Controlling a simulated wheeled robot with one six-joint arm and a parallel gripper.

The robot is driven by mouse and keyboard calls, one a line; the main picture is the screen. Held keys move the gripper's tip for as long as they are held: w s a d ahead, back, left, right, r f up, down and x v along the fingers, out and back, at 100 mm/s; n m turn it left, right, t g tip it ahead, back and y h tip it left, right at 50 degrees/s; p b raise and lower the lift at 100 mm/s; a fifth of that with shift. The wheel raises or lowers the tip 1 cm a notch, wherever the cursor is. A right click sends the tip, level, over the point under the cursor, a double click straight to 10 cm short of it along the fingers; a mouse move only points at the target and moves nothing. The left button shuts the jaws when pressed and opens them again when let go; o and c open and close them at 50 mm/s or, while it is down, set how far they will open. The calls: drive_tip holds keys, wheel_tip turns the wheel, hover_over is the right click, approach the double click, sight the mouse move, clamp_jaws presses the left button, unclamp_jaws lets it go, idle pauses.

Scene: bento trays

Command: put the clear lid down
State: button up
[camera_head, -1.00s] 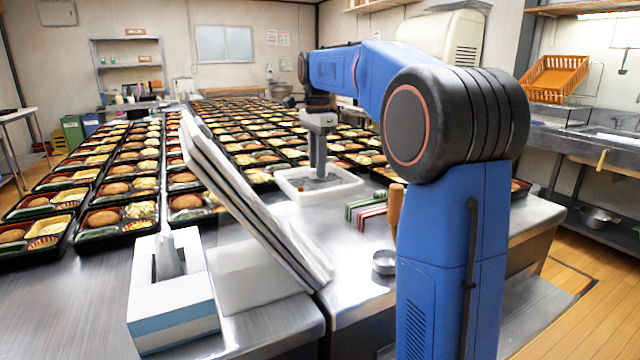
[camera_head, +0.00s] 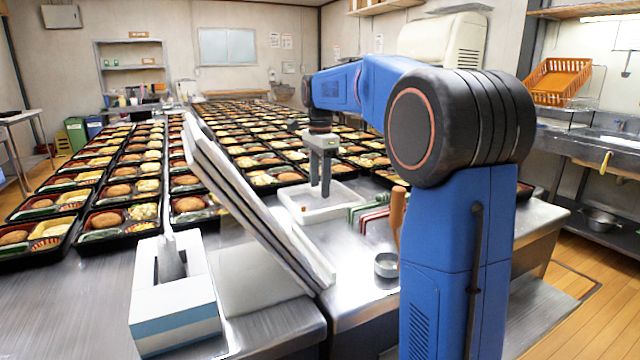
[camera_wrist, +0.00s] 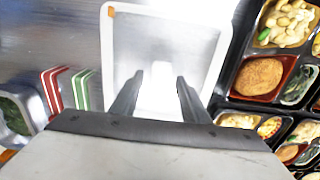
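My gripper (camera_head: 320,190) points down over the white tray (camera_head: 345,208) on the steel counter. In the wrist view the two fingers of my gripper (camera_wrist: 158,85) stand apart, with a gap between them. I see no clear lid for certain between the fingers or in the tray. A bright white patch (camera_wrist: 160,85) shows between the fingertips; I cannot tell whether it is glare or a clear thing. The white tray (camera_wrist: 106,50) has a small orange mark at one corner and looks otherwise empty. Its near part is hidden behind my gripper.
Red and green striped items (camera_head: 368,213) lie right of the tray, near a small metal cup (camera_head: 386,265). Filled bento trays (camera_head: 190,207) cover the counter behind and to the left. A leaning stack of pale panels (camera_head: 255,215) and a white-blue box (camera_head: 172,300) stand at left.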

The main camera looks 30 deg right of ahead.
wheel_tip(320, 180, up, 12)
drive_tip(key=shift+r, duration=0.15)
idle(0.7)
idle(0.4)
